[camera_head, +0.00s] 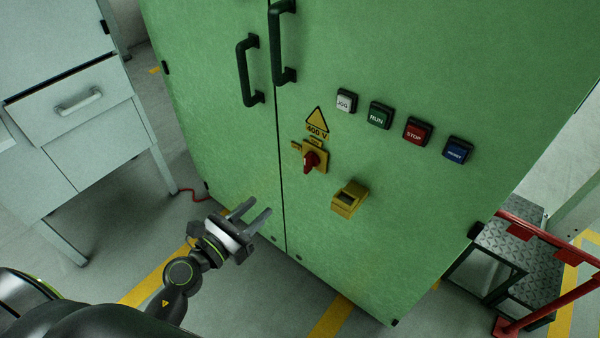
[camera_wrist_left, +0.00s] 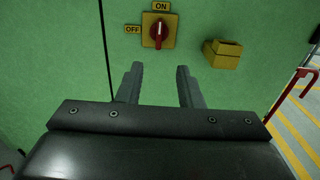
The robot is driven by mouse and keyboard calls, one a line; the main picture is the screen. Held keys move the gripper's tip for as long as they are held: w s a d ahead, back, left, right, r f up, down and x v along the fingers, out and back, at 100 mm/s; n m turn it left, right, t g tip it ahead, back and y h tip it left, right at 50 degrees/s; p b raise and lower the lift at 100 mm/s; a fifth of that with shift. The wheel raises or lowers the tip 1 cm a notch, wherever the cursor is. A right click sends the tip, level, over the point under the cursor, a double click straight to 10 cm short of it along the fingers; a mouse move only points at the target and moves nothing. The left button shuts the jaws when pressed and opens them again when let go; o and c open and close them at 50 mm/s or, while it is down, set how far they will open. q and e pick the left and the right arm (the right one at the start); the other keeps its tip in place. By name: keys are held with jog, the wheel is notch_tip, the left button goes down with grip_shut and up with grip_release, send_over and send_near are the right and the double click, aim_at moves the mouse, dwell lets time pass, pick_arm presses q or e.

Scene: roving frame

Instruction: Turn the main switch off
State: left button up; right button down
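The main switch (camera_head: 312,160) is a red rotary knob on a yellow plate on the green cabinet's right door. It also shows in the left wrist view (camera_wrist_left: 158,32), where the handle stands upright, toward the ON label (camera_wrist_left: 161,6); the OFF label (camera_wrist_left: 132,29) is to its left. My left gripper (camera_head: 256,210) is open and empty, in front of the cabinet, below and left of the switch and apart from it. In the left wrist view its two fingers (camera_wrist_left: 158,80) point toward the cabinet just below the switch. My right gripper is not in view.
A yellow box (camera_head: 349,199) sticks out right of and below the switch. JOG, RUN, STOP and blue buttons (camera_head: 457,150) sit above right. Black door handles (camera_head: 250,70) are above. A grey drawer unit (camera_head: 70,105) stands left; a red rail (camera_head: 550,290) and metal step are right.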

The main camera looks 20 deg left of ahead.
aim_at(305, 164)
pick_arm(q)
jog(key=p+x, duration=0.2)
jog(key=x, duration=1.3)
jog(key=shift+w+f, duration=0.1)
jog(key=shift+w, duration=0.15)
jog(key=shift+x, duration=0.75)
grip_shut()
